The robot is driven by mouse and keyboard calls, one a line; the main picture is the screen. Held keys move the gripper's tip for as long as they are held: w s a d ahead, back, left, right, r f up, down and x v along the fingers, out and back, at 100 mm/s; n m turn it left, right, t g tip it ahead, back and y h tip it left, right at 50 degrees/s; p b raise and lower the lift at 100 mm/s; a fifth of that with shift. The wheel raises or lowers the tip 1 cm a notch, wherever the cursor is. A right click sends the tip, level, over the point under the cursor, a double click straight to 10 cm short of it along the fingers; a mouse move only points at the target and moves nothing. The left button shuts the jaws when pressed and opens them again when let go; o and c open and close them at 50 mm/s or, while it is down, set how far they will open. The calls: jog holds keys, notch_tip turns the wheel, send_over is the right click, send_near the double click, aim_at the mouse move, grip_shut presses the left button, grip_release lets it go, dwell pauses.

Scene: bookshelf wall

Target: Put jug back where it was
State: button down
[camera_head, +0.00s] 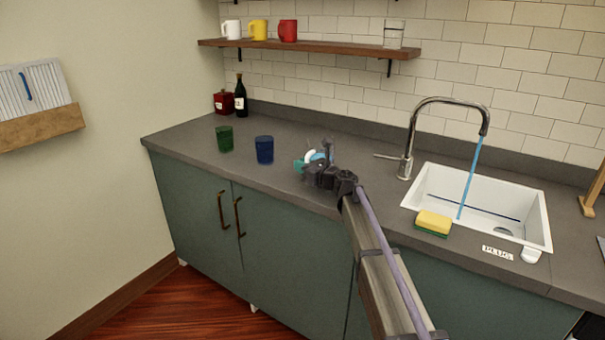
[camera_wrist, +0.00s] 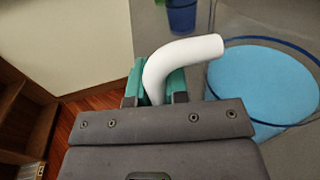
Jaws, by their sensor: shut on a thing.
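The jug is clear with bright blue liquid inside and a white curved handle; in the wrist view its blue content (camera_wrist: 262,82) fills the right side. My gripper (camera_wrist: 156,88) has its teal fingers shut on the white handle (camera_wrist: 190,52). In the head view my gripper (camera_head: 306,163) is over the middle of the counter, right of the blue cup. There the jug (camera_head: 318,156) shows only as small blue and white patches, mostly hidden by my gripper. I cannot tell whether its base touches the counter.
A green cup (camera_head: 224,139) and a blue cup (camera_head: 264,150) stand on the counter (camera_head: 185,142) to the left. The sink (camera_head: 425,190) with running tap (camera_head: 412,130) and a sponge (camera_head: 433,223) are right. A wall shelf (camera_head: 340,49) holds mugs and a glass (camera_head: 393,34).

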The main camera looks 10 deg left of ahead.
jog(key=shift+f, duration=0.1)
jog(key=c, duration=1.1)
grip_release()
jog(key=shift+r, duration=0.2)
jog(key=shift+s+d+r, duration=0.1)
jog(key=shift+s+d, duration=0.05)
jog(key=v, duration=1.1)
jog(key=shift+s+d, duration=0.25)
jog(key=shift+d, duration=0.05)
jog(key=s+d+f+n+g+h, duration=0.3)
jog(key=s+f+n, duration=0.25)
jog(key=s, duration=0.25)
jog(key=s+d+f+n+g+h, duration=0.2)
jog(key=s+f+n, duration=0.2)
jog(key=s+n, duration=0.35)
jog(key=s+d+f+n+g+h, duration=0.3)
jog(key=s+f+n, duration=0.2)
jog(key=s, duration=0.4)
jog(key=s+d+f+n+g+h, duration=0.3)
jog(key=s+d+n+h, duration=0.3)
jog(key=s+d, duration=0.4)
jog(key=shift+s+n, duration=0.8)
jog(key=shift+s, duration=0.1)
